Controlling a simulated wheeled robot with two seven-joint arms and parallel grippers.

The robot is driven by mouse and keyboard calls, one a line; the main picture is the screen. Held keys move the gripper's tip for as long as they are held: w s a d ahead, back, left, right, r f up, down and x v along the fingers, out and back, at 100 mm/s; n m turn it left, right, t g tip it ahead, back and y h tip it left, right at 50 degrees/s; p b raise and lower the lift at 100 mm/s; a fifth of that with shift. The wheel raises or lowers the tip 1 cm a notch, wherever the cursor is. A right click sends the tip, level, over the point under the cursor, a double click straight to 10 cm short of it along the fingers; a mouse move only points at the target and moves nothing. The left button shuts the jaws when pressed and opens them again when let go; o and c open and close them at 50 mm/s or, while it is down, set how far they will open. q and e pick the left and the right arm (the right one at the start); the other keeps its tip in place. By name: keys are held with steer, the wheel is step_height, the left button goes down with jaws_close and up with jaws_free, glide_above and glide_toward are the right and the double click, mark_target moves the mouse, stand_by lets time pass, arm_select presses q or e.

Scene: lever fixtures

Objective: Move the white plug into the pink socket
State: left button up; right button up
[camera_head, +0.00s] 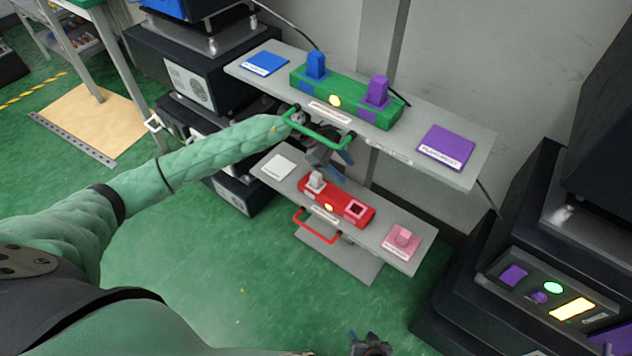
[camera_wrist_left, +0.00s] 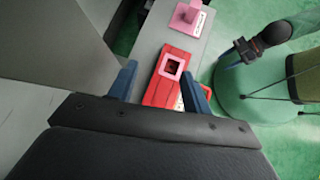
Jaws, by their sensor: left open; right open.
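The white plug (camera_head: 316,180) stands upright at the left end of the red block (camera_head: 335,203) on the lower shelf. The pink socket (camera_head: 355,208) is a square pink frame around a dark empty hole at the block's right end. My left gripper (camera_head: 339,167) is open and empty, above and behind the red block. In the left wrist view its blue fingers (camera_wrist_left: 159,69) spread around the view of the pink socket (camera_wrist_left: 171,67), and the white plug is hidden. My right gripper (camera_head: 371,345) is open at the bottom edge; it also shows in the left wrist view (camera_wrist_left: 246,50).
A pink plug (camera_head: 403,236) stands on the lower shelf's right end, a white card (camera_head: 279,167) at its left. A red handle (camera_head: 316,228) fronts the block. The upper shelf holds a green block (camera_head: 360,106) with blue and purple plugs; its green handle (camera_head: 318,134) is beside my left wrist.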

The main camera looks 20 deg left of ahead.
mark_target(315, 174)
arm_select(q)
steer(key=a+y, duration=0.1)
steer(key=a, duration=0.2)
steer(key=w+a+f+m+y, duration=0.1)
steer(key=a+y, duration=0.1)
steer(key=a, duration=0.2)
steer(key=w+a+f+m+y, duration=0.1)
steer(key=a+y, duration=0.1)
steer(key=a, duration=0.1)
steer(key=shift+w+a+f+g, duration=0.2)
steer(key=shift+w+a+g, duration=0.05)
steer(key=shift+a+g, duration=0.15)
steer(key=shift+s+d+f, duration=0.1)
steer(key=shift+d+f, duration=0.1)
steer(key=shift+f, duration=0.2)
steer(key=shift+p+x, duration=0.3)
steer(key=shift+x, duration=2.85)
steer(key=shift+d+r, duration=0.1)
steer(key=shift+d, duration=0.05)
jaws_close()
